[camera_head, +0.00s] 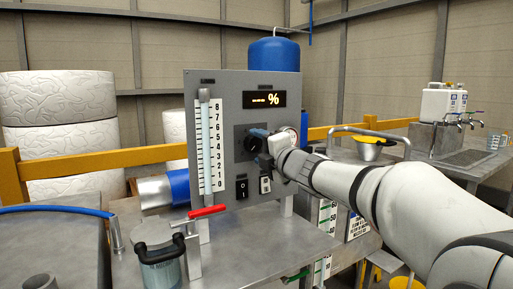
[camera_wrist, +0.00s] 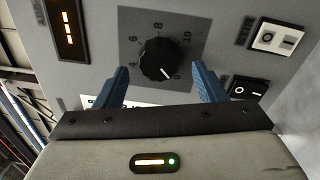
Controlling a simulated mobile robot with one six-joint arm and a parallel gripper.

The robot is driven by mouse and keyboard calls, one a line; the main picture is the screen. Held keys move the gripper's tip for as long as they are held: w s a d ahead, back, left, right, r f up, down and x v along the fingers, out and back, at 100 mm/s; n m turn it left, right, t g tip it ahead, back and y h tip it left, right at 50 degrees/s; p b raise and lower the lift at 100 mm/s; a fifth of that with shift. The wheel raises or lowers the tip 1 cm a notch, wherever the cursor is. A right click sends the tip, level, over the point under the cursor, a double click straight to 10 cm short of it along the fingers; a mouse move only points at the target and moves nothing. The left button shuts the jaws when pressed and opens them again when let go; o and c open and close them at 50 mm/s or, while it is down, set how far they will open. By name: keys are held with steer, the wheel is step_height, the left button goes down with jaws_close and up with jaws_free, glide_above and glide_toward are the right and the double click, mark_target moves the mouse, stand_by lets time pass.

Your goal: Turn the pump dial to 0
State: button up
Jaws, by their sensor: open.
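The pump dial (camera_wrist: 158,60) is a round black knob on a dark square plate with numbers around it. Its white pointer line points to the lower right in the wrist view, close to the 0 mark. In the head view, the dial (camera_head: 250,143) shows partly on the grey control panel (camera_head: 228,100), beside my gripper (camera_head: 265,146). In the wrist view, my gripper (camera_wrist: 160,68) is open, with one blue finger on each side of the knob. A gap shows between each finger and the knob, but I cannot tell how deep the fingers reach.
A black rocker switch (camera_head: 242,187) and a white one (camera_head: 265,185) sit below the dial. The display (camera_head: 265,99) shows dashes and a percent sign. A level scale with a red-handled valve (camera_head: 207,211) is at the panel's left. A lidded jar (camera_head: 160,262) stands in front.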

steer(key=v, duration=0.6)
steer(key=shift+p, duration=0.35)
steer(key=shift+s+d, duration=0.1)
steer(key=shift+s, duration=0.05)
steer(key=s+d+m+g+h+p, duration=0.1)
steer(key=s+d+m+h+p, duration=0.2)
steer(key=d+m+h+p, duration=0.45)
steer(key=s+d+m+g+h+p, duration=0.2)
steer(key=s+d+m+h+p, duration=0.2)
steer(key=d+m+p, duration=0.5)
steer(key=s+a+f+m+g+p, duration=0.1)
steer(key=s+m+g+p, duration=0.3)
steer(key=s, duration=0.6)
steer(key=s+a+f+m+g+p, duration=0.1)
steer(key=s+m+g+p, duration=0.4)
steer(key=s, duration=0.6)
steer(key=shift+f+m+g+y+p, duration=0.3)
steer(key=shift+f+m+y+p, duration=0.15)
steer(key=shift+f+m+p, duration=0.35)
steer(key=shift+s, duration=0.15)
